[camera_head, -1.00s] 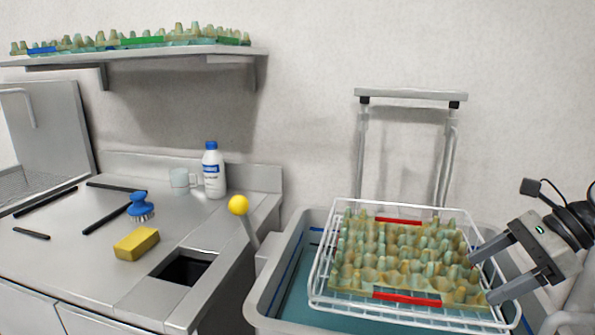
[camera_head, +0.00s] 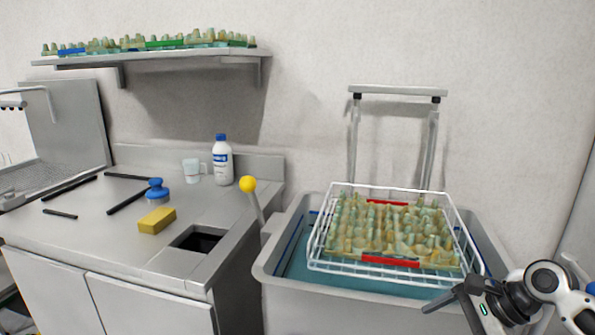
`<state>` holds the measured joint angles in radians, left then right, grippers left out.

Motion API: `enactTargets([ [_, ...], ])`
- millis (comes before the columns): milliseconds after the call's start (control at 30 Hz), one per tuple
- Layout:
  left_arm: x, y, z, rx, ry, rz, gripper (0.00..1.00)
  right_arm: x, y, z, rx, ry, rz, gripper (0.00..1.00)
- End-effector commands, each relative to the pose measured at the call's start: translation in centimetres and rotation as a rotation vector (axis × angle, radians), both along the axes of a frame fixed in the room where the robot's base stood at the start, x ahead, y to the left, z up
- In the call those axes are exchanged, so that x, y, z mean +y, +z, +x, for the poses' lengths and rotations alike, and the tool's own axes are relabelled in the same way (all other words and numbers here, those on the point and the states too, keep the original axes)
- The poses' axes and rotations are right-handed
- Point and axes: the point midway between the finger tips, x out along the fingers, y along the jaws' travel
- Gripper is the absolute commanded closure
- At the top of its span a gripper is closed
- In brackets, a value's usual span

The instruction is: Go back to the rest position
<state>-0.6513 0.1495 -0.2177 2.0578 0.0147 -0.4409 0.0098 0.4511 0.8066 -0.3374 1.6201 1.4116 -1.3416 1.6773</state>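My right gripper (camera_head: 440,315) is at the bottom right, in front of the grey tub and below the wire basket. Its upper finger points left, apart from the rest of the gripper, and nothing shows in its grasp; its lower part runs to the bottom edge of the picture. A greenish-tan egg tray (camera_head: 390,240) with red strips on two sides lies in the white wire basket (camera_head: 345,268), clear of the gripper. My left gripper does not show.
The basket sits over a grey tub (camera_head: 268,275) with a blue-green inside. At left, the steel counter (camera_head: 85,225) holds a yellow sponge (camera_head: 157,220), blue brush (camera_head: 157,190), white bottle (camera_head: 222,160) and mug (camera_head: 192,171). A yellow-knobbed lever (camera_head: 248,184) stands between. More trays line the shelf (camera_head: 190,53).

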Motion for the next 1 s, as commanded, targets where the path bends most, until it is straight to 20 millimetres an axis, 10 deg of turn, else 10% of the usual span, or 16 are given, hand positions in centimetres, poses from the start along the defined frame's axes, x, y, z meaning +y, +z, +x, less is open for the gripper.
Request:
enactTargets([
  [200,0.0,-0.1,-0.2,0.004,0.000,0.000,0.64,5.7,-10.5,-4.0,-0.353,0.296,-0.208,0.21],
  [400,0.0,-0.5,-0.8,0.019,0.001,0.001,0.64,10.4,-16.3,-11.0,-0.811,0.650,-0.582,0.21],
  [700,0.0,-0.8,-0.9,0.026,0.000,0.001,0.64,11.6,-16.0,-18.0,-1.110,1.028,-1.104,0.21],
  [1000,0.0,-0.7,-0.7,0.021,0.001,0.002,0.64,11.5,-15.7,-18.6,-1.132,1.087,-1.175,0.21],
])
